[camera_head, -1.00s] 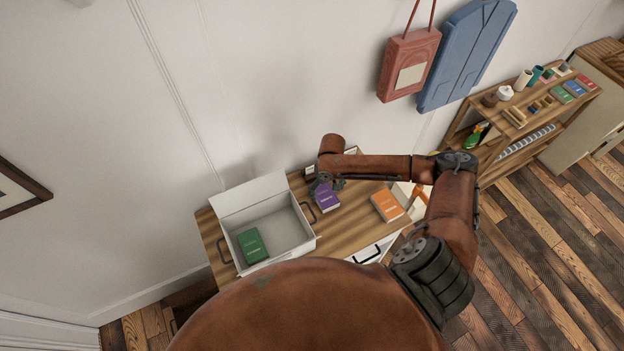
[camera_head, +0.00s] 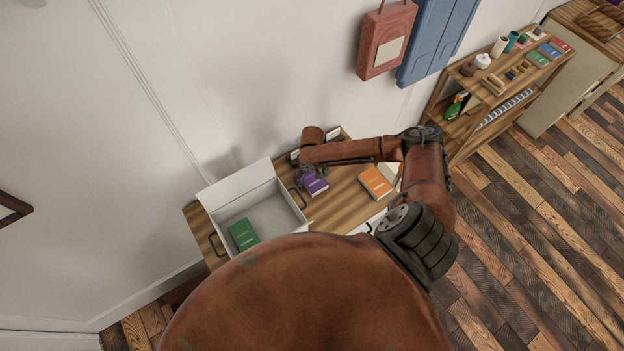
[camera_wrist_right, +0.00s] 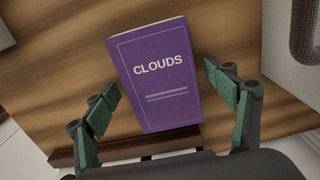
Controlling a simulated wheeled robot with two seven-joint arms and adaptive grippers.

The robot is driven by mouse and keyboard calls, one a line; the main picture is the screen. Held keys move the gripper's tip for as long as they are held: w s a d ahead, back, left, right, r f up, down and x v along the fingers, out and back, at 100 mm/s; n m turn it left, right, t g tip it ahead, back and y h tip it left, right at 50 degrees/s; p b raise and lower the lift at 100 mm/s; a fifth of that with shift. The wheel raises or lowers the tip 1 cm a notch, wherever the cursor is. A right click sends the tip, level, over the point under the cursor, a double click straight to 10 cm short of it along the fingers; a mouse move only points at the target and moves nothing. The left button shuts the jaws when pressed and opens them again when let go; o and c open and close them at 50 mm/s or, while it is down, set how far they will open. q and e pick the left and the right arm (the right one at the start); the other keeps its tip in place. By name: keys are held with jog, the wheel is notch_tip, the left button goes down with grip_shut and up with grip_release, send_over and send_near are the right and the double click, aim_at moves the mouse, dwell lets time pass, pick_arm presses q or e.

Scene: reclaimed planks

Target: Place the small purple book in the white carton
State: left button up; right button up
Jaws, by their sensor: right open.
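The small purple book (camera_head: 315,183) lies flat on the wooden top, just right of the white carton (camera_head: 283,225). In the right wrist view the purple book (camera_wrist_right: 156,75) shows its cover, reading CLOUDS. My right gripper (camera_head: 307,178) is right over the book, partly hidden by my arm in the head view. In the right wrist view its green fingers (camera_wrist_right: 167,103) are open, one on each side of the book's near part, with gaps. The carton is open, its lid flap raised, and holds a green book (camera_head: 243,234). My left gripper is not in view.
An orange book (camera_head: 375,183) lies to the right on the same wooden top (camera_head: 340,206). A shelf unit (camera_head: 500,95) with small items stands further right. A red bag (camera_head: 386,42) and a blue panel-like item (camera_head: 437,40) hang on the wall behind.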

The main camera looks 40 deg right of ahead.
jog(key=c, duration=1.5)
jog(key=shift+r, duration=0.15)
